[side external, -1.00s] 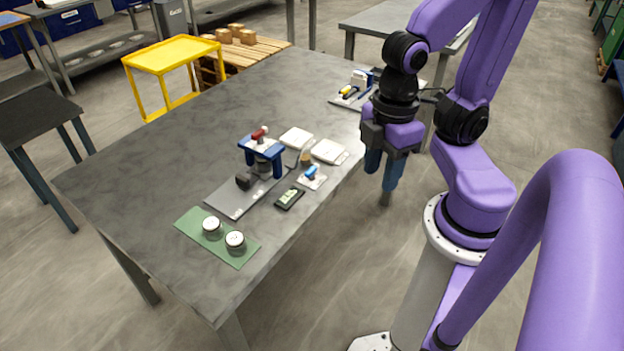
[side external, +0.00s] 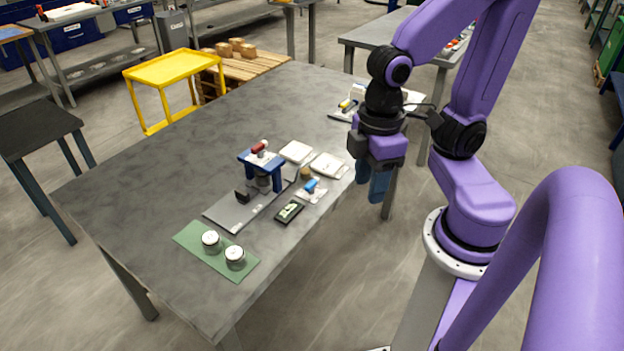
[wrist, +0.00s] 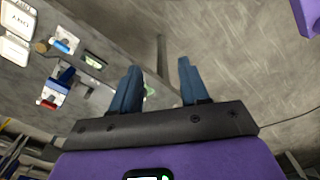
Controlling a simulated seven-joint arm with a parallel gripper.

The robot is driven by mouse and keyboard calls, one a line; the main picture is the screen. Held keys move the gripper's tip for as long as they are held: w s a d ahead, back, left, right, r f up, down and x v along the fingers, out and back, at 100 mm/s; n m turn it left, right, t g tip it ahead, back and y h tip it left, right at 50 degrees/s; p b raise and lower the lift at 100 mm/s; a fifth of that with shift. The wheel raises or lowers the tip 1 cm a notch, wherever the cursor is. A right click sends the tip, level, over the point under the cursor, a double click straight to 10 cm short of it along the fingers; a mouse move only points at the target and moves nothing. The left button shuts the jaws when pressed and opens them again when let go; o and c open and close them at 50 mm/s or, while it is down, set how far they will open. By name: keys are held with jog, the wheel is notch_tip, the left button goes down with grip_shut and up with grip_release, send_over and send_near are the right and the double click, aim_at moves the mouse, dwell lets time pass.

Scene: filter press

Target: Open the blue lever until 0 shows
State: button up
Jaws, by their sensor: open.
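The blue lever (side external: 311,186) sits on a small white base near the table's right edge; it also shows at the upper left of the wrist view (wrist: 61,46). Beside it lies a black display unit (side external: 289,212) with a pale screen, whose digits are too small to read. The blue-framed press (side external: 262,163) with a red handle stands to the left of the lever. My gripper (side external: 374,192) is to the right of the lever, apart from it, off the table's edge. In the wrist view my gripper (wrist: 159,66) is open, with nothing between its fingers.
Two white trays (side external: 327,165) lie behind the lever. A green mat (side external: 205,259) with two round metal-topped pieces is at the near end. A board with tools (side external: 345,113) lies at the far right. The table's left half is clear.

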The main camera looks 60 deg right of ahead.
jog(key=w+d+m, duration=0.1)
jog(key=w+m, duration=0.8)
jog(key=m, duration=2)
send_over(312, 182)
notch_tip(312, 182, down, 7)
notch_tip(312, 182, down, 16)
jog(key=shift+f, duration=0.1)
grip_shut()
